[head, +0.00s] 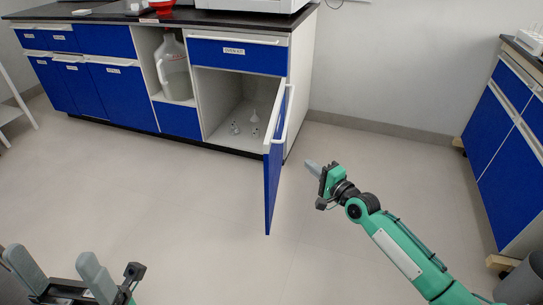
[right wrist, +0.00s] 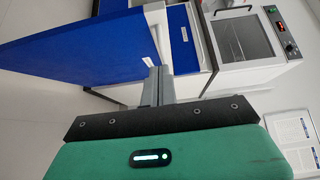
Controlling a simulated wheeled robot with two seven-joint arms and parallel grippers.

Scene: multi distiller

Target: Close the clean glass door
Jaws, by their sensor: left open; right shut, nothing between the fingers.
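A blue cabinet door (head: 272,180) stands swung open, edge toward me, below a blue drawer with a white label (head: 234,51). A white bar handle (head: 283,112) is on its right side. The open compartment (head: 222,95) behind it holds several small clear glass pieces (head: 254,115). My right gripper (head: 311,167) is shut and empty, to the right of the door. In the right wrist view a blue panel (right wrist: 85,50) lies left of its closed fingers (right wrist: 157,85); contact cannot be told. My left gripper (head: 60,262) is open and empty at the lower left, far from the door.
A large jug (head: 175,70) stands in an open shelf left of the compartment. Another blue cabinet (head: 500,140) stands at the right. The floor (head: 190,210) before the door is clear. A white device with a dark window (right wrist: 243,45) shows in the right wrist view.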

